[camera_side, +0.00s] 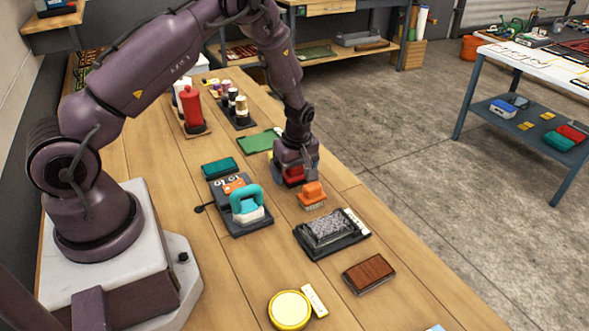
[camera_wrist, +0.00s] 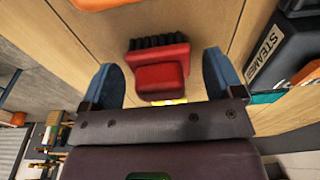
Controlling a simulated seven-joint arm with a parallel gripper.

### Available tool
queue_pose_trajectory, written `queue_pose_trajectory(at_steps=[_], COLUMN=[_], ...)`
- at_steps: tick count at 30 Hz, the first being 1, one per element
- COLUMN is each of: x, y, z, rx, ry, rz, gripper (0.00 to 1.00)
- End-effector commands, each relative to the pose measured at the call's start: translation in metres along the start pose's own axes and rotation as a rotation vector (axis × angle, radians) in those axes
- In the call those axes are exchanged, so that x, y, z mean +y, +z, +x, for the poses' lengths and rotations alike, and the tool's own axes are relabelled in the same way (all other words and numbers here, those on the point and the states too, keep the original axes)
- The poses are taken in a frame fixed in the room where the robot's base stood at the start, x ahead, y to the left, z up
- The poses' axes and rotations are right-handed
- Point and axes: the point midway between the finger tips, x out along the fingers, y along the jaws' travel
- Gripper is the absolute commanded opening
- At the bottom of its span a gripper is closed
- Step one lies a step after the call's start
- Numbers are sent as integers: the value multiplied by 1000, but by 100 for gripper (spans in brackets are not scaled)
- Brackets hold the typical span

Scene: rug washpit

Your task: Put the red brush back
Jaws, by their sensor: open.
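The red brush (camera_side: 292,177) sits on the wooden bench under my gripper, largely hidden by it in the side view. In the wrist view the red brush (camera_wrist: 161,76) shows a red handle block and a row of black bristles along its top edge. My gripper (camera_wrist: 161,88) is open, with one blue finger on each side of the brush and visible gaps between. In the side view my gripper (camera_side: 295,167) is low over the bench. I cannot tell the exact height of the fingertips.
An orange brush (camera_side: 312,195) stands close in front. A dark stand with a teal-handled tool (camera_side: 246,201) is to the left. A black tray (camera_side: 315,251) with a grey pad and a brown block (camera_side: 369,273) lie nearer the camera. A green mat (camera_side: 259,141) lies behind.

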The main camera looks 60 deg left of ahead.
Motion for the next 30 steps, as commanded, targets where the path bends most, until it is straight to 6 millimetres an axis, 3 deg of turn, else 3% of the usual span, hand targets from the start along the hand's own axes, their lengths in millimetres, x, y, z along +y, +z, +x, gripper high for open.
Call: queue_pose_trajectory(at_steps=[5,18,26,30], x=[0,1,-1,-9], y=[0,0,2,13], z=[-13,-102,-130,-171], rx=[0,1,-6,-36], ry=[1,4,12,69], rz=[1,1,20,149], gripper=[86,86,86,86])
